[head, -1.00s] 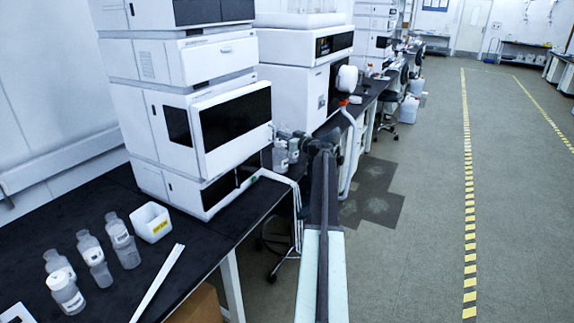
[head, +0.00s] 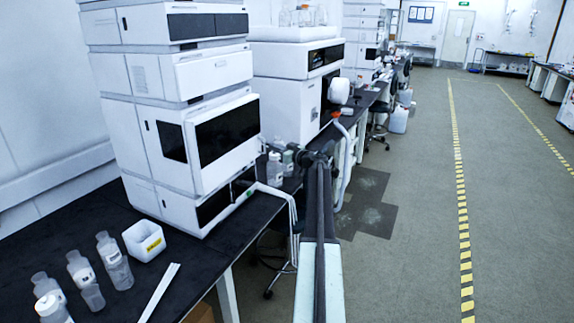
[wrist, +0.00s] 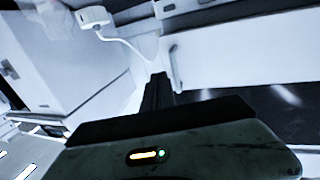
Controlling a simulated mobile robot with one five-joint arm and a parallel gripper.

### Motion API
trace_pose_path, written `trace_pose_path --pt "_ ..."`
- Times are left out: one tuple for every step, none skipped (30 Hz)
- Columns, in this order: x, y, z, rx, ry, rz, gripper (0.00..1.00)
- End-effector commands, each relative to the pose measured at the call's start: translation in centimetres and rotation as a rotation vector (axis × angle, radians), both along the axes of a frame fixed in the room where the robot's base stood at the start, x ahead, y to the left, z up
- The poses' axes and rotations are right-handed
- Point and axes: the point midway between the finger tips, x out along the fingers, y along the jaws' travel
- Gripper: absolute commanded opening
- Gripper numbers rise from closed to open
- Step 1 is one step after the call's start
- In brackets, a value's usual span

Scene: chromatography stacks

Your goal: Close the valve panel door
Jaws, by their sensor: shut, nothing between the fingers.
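The likely valve panel door is the white door with a dark window (head: 227,131) on the front of the nearest white instrument stack. It looks angled out from the stack front, but I cannot tell how far it is open. My gripper (head: 315,154) is shut and empty, to the right of the stack at the end of my outstretched arm. In the wrist view my dark gripper fingers (wrist: 158,92) point at white panels. A white panel with a thin handle and a dark window (wrist: 240,95) is just right of them. Contact is not clear.
Bottles (head: 113,262) and a white tub (head: 144,240) stand on the black bench (head: 85,215). Small bottles (head: 275,170) and a white tube are near my gripper. A second instrument (head: 283,95) stands behind. The floor (head: 410,215) at right is clear.

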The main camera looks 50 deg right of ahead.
Motion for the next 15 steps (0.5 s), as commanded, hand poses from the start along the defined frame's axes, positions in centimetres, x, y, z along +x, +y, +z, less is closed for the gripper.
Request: trace_pose_path --pt "-0.9 -0.5 0.0 0.0 0.0 -0.002 0.0" --pt "-1.3 -0.7 0.0 0.0 0.0 -0.002 0.0" --pt "-2.6 -1.1 0.0 0.0 0.0 -0.003 0.0" --pt "-3.4 -1.5 0.1 0.0 0.0 -0.003 0.0" --pt "-4.2 -1.8 0.1 0.0 0.0 -0.004 0.0" --pt "-5.2 -2.2 0.1 0.0 0.0 -0.003 0.0" --pt "-5.9 -2.5 0.1 0.0 0.0 -0.003 0.0" --pt "-6.6 -2.8 0.1 0.0 0.0 -0.004 0.0" --pt "-7.4 -3.1 0.1 0.0 0.0 -0.003 0.0" --pt "-7.9 -3.3 0.2 0.0 0.0 -0.002 0.0" --pt "-8.4 -3.5 0.2 0.0 0.0 -0.003 0.0" --pt "-9.0 -3.7 0.2 0.0 0.0 -0.003 0.0" --pt "-9.3 -3.9 0.2 0.0 0.0 -0.002 0.0" --pt "-9.6 -3.9 0.2 0.0 0.0 -0.001 0.0" --pt "-9.9 -4.0 0.2 0.0 0.0 -0.001 0.0"
